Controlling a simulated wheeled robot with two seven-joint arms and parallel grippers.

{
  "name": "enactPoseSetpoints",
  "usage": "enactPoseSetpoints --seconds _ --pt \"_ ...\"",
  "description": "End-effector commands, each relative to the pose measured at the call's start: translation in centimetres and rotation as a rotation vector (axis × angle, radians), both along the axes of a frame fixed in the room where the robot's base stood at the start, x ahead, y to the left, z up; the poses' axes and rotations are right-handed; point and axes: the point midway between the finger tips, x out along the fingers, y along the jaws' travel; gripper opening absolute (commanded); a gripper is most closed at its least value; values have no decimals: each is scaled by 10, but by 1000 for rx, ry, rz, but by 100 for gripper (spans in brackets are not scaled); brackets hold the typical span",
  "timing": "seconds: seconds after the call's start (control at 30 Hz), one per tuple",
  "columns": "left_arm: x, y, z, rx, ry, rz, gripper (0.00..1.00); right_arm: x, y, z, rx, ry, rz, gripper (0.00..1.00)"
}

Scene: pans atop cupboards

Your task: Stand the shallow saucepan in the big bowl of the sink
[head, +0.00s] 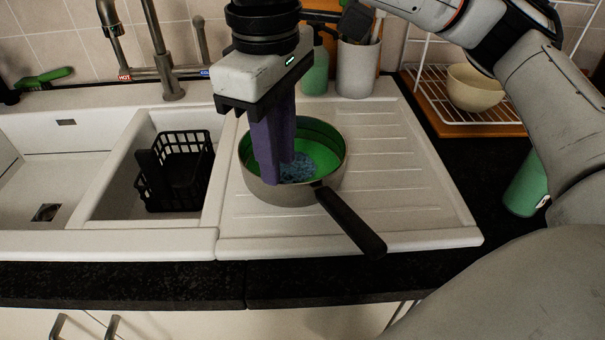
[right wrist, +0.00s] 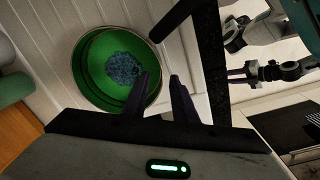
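The shallow saucepan (head: 322,187), metal outside and green inside, stands upright on the white drainboard, its black handle (head: 350,222) pointing toward the front right. A blue scrubber-like thing (head: 298,168) lies in it. My right gripper (head: 276,172) points down at the pan's left side with its purple fingers parted. In the right wrist view the right gripper (right wrist: 160,83) has a gap between its fingertips near the rim of the saucepan (right wrist: 83,80); contact cannot be told. The sink's big bowl (head: 70,175) is at the far left, bare. My left gripper (right wrist: 242,74) shows small in the right wrist view.
The small sink bowl holds a black basket (head: 178,170), between the big bowl and the drainboard. The tap (head: 165,65) rises behind. A utensil pot (head: 356,68) and green bottle (head: 314,75) stand behind the pan. A rack with a cream bowl (head: 474,88) is at the right.

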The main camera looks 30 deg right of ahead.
Motion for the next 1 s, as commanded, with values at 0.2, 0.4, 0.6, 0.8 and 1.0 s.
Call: enactPoseSetpoints --seconds 0.2,0.4,0.6,0.8,1.0 --pt "0 -1 -6 1 2 -2 31 -1 0 -28 -2 1 2 25" --pt "0 -2 -9 1 4 -5 31 -1 0 -53 -1 0 2 25" --pt "1 -3 -6 -1 -2 -5 31 0 0 -57 2 -3 2 25" --pt "2 -4 -4 -3 -5 -5 31 0 0 -57 1 -2 2 6" --pt "2 -4 -4 -3 -6 -5 31 0 0 -57 1 -2 2 0"
